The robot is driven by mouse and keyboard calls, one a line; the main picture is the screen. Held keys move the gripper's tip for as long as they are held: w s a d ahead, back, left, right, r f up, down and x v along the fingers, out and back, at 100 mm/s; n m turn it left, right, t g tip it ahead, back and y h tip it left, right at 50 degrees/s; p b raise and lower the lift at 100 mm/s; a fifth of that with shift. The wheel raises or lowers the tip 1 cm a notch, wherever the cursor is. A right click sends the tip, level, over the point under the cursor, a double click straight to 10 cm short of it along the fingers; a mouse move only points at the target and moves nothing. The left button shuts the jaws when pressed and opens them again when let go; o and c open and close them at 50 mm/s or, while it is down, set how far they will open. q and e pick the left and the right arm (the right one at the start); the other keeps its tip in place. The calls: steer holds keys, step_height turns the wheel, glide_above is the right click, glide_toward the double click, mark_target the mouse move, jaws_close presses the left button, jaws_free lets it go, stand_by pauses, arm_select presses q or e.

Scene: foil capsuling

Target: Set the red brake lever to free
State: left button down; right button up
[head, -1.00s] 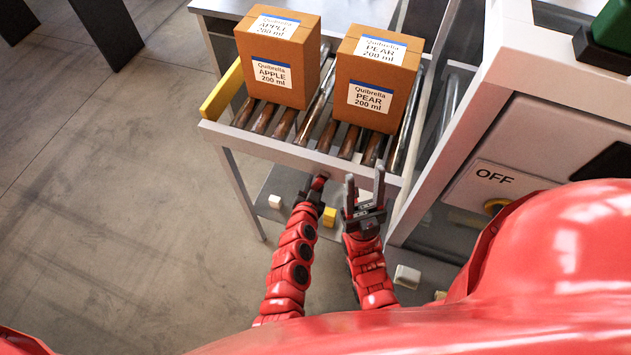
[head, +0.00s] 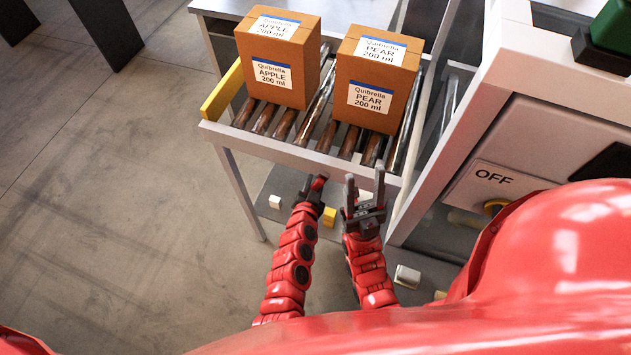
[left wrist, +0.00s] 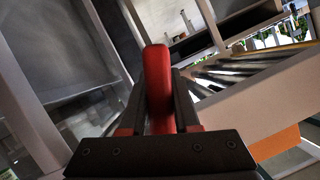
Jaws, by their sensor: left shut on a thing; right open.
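The red brake lever (left wrist: 157,85) stands between the fingers of my left gripper (left wrist: 160,115) in the left wrist view, and the gripper is shut on it. In the head view my left gripper (head: 315,188) is just below the front edge of the roller conveyor (head: 300,148). Only a small red part of the lever (head: 319,182) shows there, and its base is hidden. My right gripper (head: 364,190) is open and empty, to the right of the left one, in front of the conveyor's edge.
Two cardboard boxes, APPLE (head: 276,60) and PEAR (head: 372,80), stand on the rollers. A yellow bar (head: 222,92) lies along the conveyor's left side. A white cabinet with an OFF label (head: 494,176) stands at the right. Open floor (head: 110,200) lies to the left.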

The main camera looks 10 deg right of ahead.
arm_select(q)
steer(key=a+m+p, duration=0.1)
steer(key=w+a+r+m+t+y+p, duration=0.1)
steer(key=m+p, duration=0.1)
steer(key=shift+w+r, duration=0.15)
steer(key=shift+r, duration=0.05)
steer(key=c, duration=0.6)
jaws_free()
steer(key=shift+c, duration=0.2)
